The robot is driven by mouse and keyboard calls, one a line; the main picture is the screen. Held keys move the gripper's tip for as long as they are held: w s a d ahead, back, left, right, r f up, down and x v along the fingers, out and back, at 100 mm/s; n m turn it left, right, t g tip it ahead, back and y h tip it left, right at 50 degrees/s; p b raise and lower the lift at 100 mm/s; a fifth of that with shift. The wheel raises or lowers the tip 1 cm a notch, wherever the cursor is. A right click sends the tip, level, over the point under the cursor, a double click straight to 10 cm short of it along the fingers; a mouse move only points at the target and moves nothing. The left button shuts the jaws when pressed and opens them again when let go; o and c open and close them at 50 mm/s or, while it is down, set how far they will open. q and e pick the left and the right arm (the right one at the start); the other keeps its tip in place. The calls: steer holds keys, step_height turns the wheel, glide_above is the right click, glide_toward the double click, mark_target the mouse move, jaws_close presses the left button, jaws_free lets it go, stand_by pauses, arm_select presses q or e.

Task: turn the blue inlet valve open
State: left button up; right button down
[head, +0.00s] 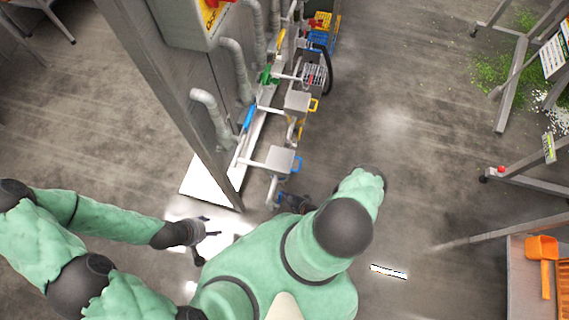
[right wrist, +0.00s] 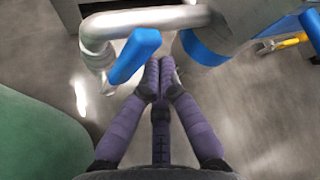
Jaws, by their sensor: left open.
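The blue inlet valve shows in the right wrist view as a blue lever handle (right wrist: 135,55) at a bent metal pipe (right wrist: 140,20). My right gripper (right wrist: 160,65) has its two purple fingers together, just right of the lever, with nothing visible between them. Whether a finger touches the lever I cannot tell. In the head view my right gripper (head: 292,203) is small and partly hidden by my arm, at the near end of the pipework. My left gripper (head: 207,228) is open and empty, left of the pipework over the floor.
In the head view, grey boxes (head: 280,159) and pipes line the rack beside a tall panel (head: 165,60). Open floor (head: 400,150) lies to the right. An orange scoop (head: 541,250) is at far right.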

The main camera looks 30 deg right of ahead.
arm_select(q)
steer(key=shift+r, duration=0.15)
arm_select(e)
steer(key=shift+s+a+r, duration=0.25)
steer(key=shift+s+a, duration=0.2)
steer(key=shift+a, duration=0.1)
steer(key=shift+s+a+r, duration=0.2)
steer(key=shift+s+a, duration=0.25)
steer(key=shift+a, duration=0.1)
steer(key=shift+s+a, duration=0.15)
steer(key=shift+a, duration=0.1)
steer(key=shift+d, duration=0.1)
